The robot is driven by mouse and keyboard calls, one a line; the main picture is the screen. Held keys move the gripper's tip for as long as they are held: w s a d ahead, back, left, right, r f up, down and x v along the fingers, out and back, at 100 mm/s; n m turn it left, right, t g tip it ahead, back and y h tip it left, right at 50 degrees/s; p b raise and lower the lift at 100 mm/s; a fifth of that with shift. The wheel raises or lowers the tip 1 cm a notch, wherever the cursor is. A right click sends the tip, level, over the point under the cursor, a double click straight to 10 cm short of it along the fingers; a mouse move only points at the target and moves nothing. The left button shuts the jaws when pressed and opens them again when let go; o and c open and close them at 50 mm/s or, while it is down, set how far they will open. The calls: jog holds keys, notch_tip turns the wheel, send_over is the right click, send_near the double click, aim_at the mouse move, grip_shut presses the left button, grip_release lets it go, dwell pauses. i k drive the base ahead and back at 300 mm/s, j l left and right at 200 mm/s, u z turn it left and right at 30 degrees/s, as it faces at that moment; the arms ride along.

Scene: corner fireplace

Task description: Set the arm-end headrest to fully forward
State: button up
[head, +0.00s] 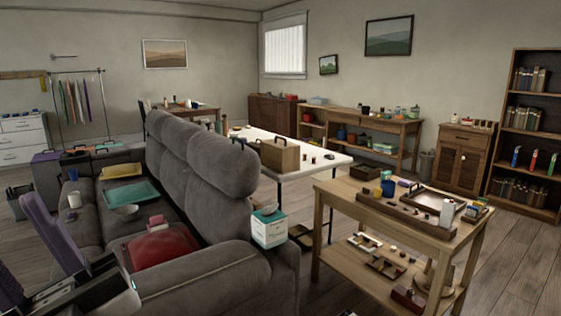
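A grey sofa (205,265) stands at the left, its seat facing left and its near arm toward me. Several padded headrest sections run along the top of its back. The arm-end headrest (226,166) is the one nearest me, above the backrest beside the near arm. It looks upright; its exact tilt setting cannot be told from here.
A white and teal box (269,228) sits at the sofa's near back corner. A cluttered wooden table (330,198) stands right; a white table (336,160) stands behind. Floor is clear far right.

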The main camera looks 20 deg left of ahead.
aim_at(230, 166)
jog(key=i+j+z, duration=0.15)
jog(key=i+j, duration=0.6)
jog(key=i+j+z, duration=0.1)
jog(key=i+j, duration=0.3)
jog(key=j, duration=0.2)
jog(key=i+j+z, duration=0.15)
jog(key=i+j, duration=0.05)
jog(key=j, duration=0.1)
